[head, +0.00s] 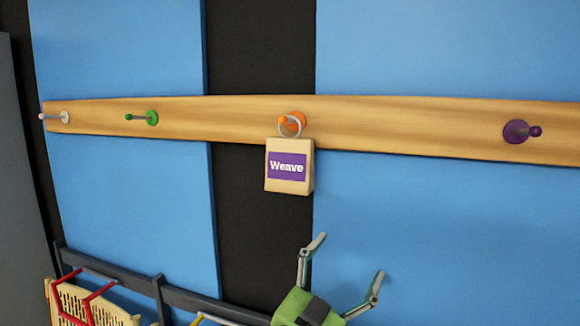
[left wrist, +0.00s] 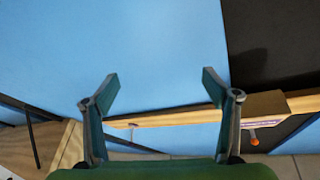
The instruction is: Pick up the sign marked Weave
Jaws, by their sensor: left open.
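The sign marked Weave (head: 288,181) is a light wooden block with a purple label and white lettering. It hangs by a pale ring from the orange peg (head: 292,121) on the wooden rail. My left gripper (head: 349,257) is open and empty, below and to the right of the sign in the head view, apart from it. In the left wrist view, the open fingers (left wrist: 160,77) show with blue wall behind them. The sign's block (left wrist: 267,104) appears there right of the fingers, its label barely visible. My right gripper is in neither view.
The wooden rail (head: 400,130) also bears a white peg (head: 64,117), a green peg (head: 151,117) and a purple peg (head: 516,132), all bare. A dark rack bar (head: 190,299) with a slatted wooden thing (head: 75,303) and red handles stands lower left. The wall around the sign is clear.

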